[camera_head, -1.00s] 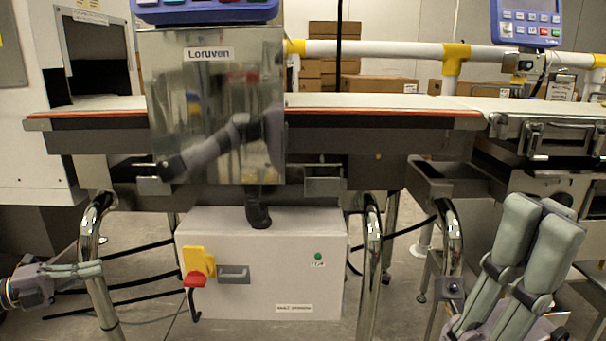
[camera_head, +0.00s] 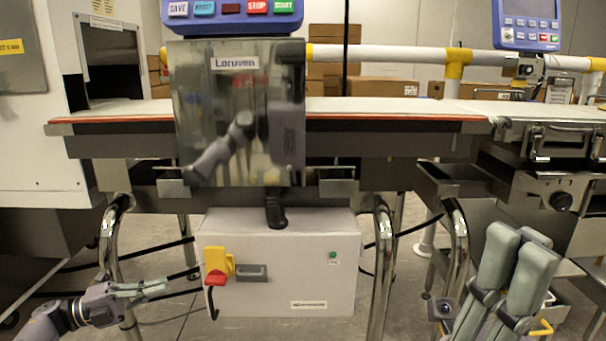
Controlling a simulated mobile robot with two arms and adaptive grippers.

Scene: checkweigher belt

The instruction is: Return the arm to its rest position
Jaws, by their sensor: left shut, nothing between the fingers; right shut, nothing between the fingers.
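My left gripper (camera_head: 165,287) is at the lower left. It is shut and empty, pointing right, in front of the chrome leg and left of the electrical box. My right gripper (camera_head: 518,250) is at the lower right. Its two grey-green finger pads point up and lie close together, with nothing between them. It stands in front of the machine frame, below the right end of the belt.
The checkweigher belt (camera_head: 400,107) runs across the middle, with a steel cabinet (camera_head: 238,110) and button panel (camera_head: 235,10) in front. A grey box (camera_head: 300,245) with a yellow-red switch (camera_head: 217,264) hangs below. Chrome legs (camera_head: 382,270) stand beside it.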

